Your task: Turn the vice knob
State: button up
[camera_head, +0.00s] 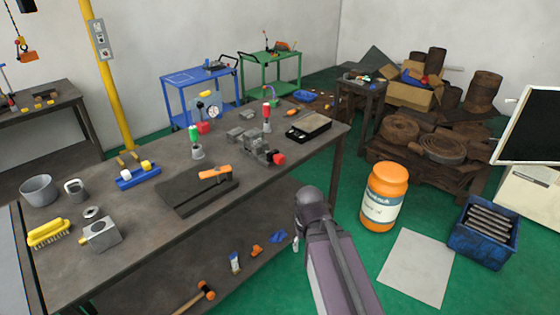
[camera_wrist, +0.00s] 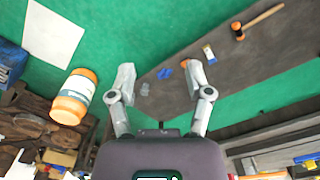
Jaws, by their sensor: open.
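The small grey vice (camera_head: 256,147) stands on the workbench near its right front edge, in the head view. A red knob (camera_head: 279,159) sits at its front right end. My gripper (camera_wrist: 165,84) shows in the wrist view, its two grey fingers spread wide with nothing between them. It is over the green floor and the bench's lower shelf, apart from the vice. The vice and its knob are not clearly seen in the wrist view. In the head view, my arm rises in front of the bench, and the fingers cannot be made out there.
The workbench (camera_head: 150,232) also carries a dark plate (camera_head: 185,195), a green-handled tool (camera_head: 195,142), a red-handled tool (camera_head: 267,118) and a black tray (camera_head: 309,127). An orange jar (camera_head: 384,197) and blue crate (camera_head: 484,232) stand on the floor. A hammer (camera_wrist: 256,22) lies on the lower shelf.

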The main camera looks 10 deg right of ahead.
jog(key=shift+o, duration=1)
jog(key=shift+w+f, duration=0.1)
jog(key=shift+w, duration=0.05)
jog(key=w+a+f+m+t+y+b, duration=0.35)
jog(key=w+m+y+b, duration=0.2)
jog(key=w+m, duration=0.35)
jog(key=m+t+y+b, duration=0.4)
jog(key=m+t+b, duration=0.9)
jog(key=m, duration=1.6)
send_near(282, 161)
jog(key=s+d+g, duration=0.2)
jog(key=shift+w+r+t+b, duration=0.1)
jog(key=shift+r+t+b, duration=0.2)
jog(key=shift+r, duration=0.15)
jog(key=x, duration=1.3)
jog(key=shift+w+a, duration=0.25)
jog(key=shift+a, duration=0.05)
